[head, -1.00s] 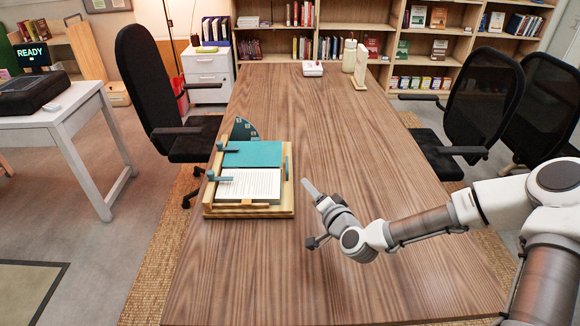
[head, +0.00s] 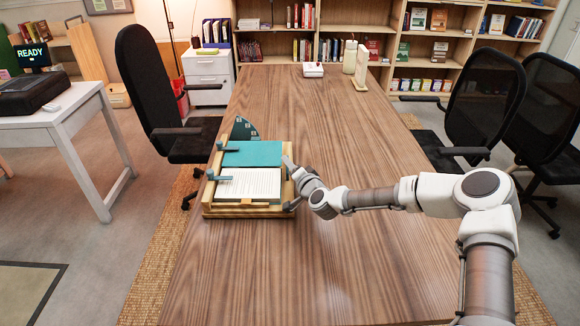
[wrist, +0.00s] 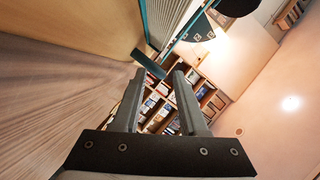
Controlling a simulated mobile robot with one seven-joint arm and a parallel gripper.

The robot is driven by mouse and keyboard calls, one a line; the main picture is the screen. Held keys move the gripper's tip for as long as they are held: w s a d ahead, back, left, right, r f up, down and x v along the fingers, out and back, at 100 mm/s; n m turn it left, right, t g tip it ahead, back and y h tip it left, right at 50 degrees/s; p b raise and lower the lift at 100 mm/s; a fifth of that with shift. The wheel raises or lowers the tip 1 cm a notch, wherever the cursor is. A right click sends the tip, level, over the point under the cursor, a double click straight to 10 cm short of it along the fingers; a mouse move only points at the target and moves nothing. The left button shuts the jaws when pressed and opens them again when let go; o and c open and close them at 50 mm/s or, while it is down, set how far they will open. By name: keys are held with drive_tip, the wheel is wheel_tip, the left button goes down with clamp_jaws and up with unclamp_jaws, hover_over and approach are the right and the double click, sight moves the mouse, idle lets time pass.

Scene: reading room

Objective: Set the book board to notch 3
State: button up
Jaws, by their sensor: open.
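The book board (head: 208,210) is a light wooden stand on the left side of the long table, with an open book (head: 250,184) on it. Small blue-grey clips sit at the board's left. My gripper (head: 288,165) is at the board's right edge. In the wrist view my gripper (wrist: 161,85) is open, with a dark bar (wrist: 148,64) just beyond the fingertips. Contact cannot be told.
The wooden table (head: 360,270) is clear in front and to the right. A white box (head: 313,69) and a cream canister (head: 349,57) stand at its far end. Black chairs (head: 150,80) flank it. A white side table (head: 75,112) is at the left.

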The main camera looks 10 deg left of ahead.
drive_tip(key=shift+w+a+f, duration=0.1)
drive_tip(key=shift+w+a, duration=0.1)
drive_tip(key=shift+w, duration=0.1)
clamp_jaws()
idle(1.4)
